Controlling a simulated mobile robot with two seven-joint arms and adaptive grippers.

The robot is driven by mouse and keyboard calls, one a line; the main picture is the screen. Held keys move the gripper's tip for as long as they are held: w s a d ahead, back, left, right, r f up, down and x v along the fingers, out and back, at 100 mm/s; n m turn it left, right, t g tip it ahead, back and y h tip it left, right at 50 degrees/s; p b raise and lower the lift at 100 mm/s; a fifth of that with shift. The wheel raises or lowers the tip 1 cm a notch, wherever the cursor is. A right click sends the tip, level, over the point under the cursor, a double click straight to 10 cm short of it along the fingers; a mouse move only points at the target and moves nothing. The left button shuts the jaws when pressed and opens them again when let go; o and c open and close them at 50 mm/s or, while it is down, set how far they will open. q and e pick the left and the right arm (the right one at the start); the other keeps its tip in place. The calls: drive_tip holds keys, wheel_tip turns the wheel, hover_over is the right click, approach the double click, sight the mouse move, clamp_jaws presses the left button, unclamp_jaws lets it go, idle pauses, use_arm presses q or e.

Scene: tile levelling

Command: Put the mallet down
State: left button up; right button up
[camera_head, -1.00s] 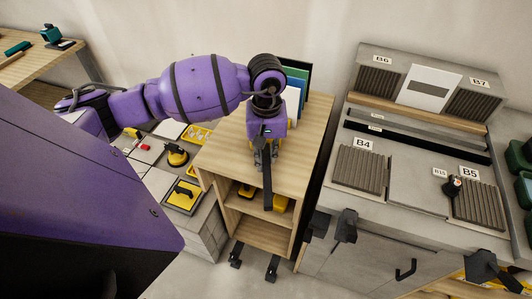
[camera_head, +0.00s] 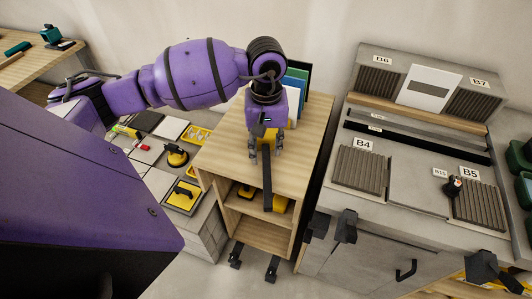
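My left gripper (camera_head: 265,150) points down over the top of a small wooden shelf cart (camera_head: 222,145). Its two fingers are spread apart, one on each side of the mallet. The mallet (camera_head: 267,185) shows mainly as a dark bar running from between the fingers toward the cart's front edge, where its end seems to overhang. Its upper end is partly hidden by the gripper, and I cannot tell whether the fingers touch it. My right gripper is not in view.
Upright coloured boards (camera_head: 297,78) stand at the cart's back. A grey bench (camera_head: 415,203) with ribbed pads labelled B4 and B5 is to the right. The cart top's right side is clear.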

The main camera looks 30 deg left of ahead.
sight(266, 157)
use_arm(q)
wheel_tip(266, 157, up, 9)
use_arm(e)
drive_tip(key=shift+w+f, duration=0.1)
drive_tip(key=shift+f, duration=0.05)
use_arm(q)
drive_tip(key=shift+f, duration=0.15)
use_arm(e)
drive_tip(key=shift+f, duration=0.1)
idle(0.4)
